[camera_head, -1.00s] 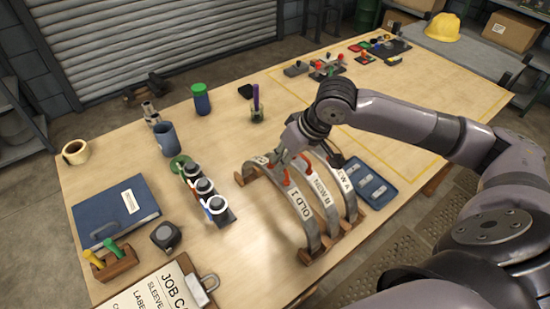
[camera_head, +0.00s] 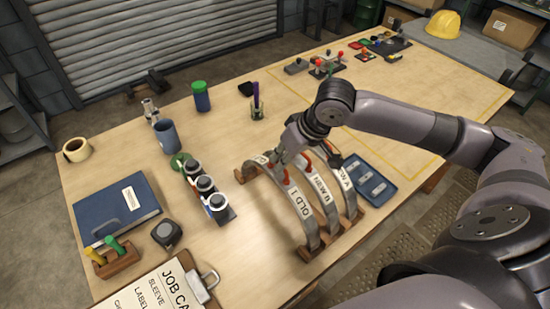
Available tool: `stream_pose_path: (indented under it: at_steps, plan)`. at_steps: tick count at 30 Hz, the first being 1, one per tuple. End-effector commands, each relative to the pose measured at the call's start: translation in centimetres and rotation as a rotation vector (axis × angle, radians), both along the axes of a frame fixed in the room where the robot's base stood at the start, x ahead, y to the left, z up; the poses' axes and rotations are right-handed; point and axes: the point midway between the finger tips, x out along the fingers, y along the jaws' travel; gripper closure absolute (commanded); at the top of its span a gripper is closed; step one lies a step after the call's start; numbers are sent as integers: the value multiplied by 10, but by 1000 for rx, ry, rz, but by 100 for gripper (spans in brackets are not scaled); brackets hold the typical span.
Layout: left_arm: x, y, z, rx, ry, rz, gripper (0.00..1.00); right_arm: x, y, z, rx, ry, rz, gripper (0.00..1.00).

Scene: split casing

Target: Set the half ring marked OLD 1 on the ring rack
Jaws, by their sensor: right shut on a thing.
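The half ring marked OLD 1 (camera_head: 304,208) stands arched at the left end of the wooden ring rack (camera_head: 309,254), its label facing me. Beside it to the right stand the half rings NEW B (camera_head: 323,190) and NEW A (camera_head: 343,175). My right gripper (camera_head: 281,163) reaches in from the right and is shut at the upper part of OLD 1, near its red-orange handle. The fingers partly hide the ring top. I cannot tell whether the ring's feet are fully down in the rack. My left gripper is not in view.
A blue tray (camera_head: 372,183) lies right of the rack. A clipboard (camera_head: 170,290), tape measure (camera_head: 167,235) and blue binder (camera_head: 117,207) are at lower left.

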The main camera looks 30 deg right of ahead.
Motion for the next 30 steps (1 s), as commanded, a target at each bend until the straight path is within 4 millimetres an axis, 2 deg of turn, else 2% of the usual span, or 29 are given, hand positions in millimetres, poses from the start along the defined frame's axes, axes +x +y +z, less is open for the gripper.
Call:
stream_pose_path:
  at_steps: [1, 29, 30]
  plan:
    - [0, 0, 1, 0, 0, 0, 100, 3, 1, 6, 4, -15, 0, 100]
    - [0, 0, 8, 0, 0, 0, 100, 3, 1, 1, 4, -15, 0, 100]
    - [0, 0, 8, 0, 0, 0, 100, 3, 1, 1, 4, -15, 0, 91]
